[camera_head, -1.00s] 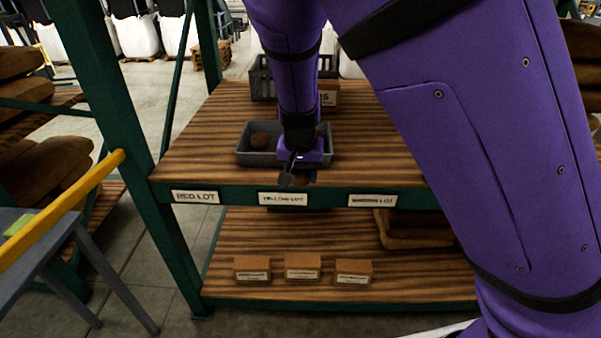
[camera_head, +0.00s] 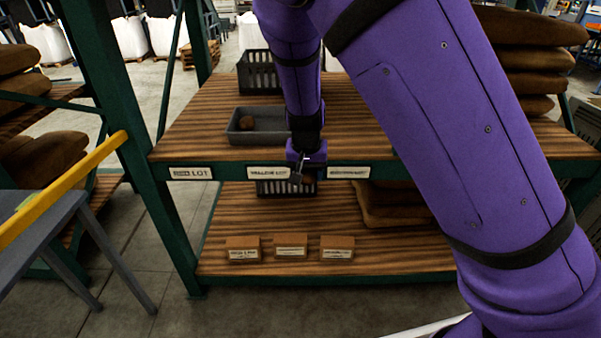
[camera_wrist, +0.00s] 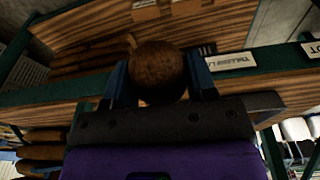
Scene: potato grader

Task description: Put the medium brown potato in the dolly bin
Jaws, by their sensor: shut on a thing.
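My gripper (camera_wrist: 160,85) is shut on a brown, rounded potato (camera_wrist: 158,66), which sits between its two blue fingers in the wrist view. In the head view my gripper (camera_head: 303,176) hangs just in front of the upper shelf's front edge, clear of the grey tray. The held potato (camera_head: 309,180) shows only as a small brown patch there. Another brown potato (camera_head: 246,123) lies in the left part of the shallow grey tray (camera_head: 236,137) on the upper shelf. My arm hides the tray's right end. I cannot identify a dolly bin in these views.
A dark slatted crate (camera_head: 257,72) stands behind the tray. Another grey crate (camera_head: 270,188) shows under the upper shelf (camera_head: 190,130), partly behind my gripper. Several small labelled boxes (camera_head: 291,247) line the lower shelf. A yellow rail (camera_head: 75,180) and green post stand left.

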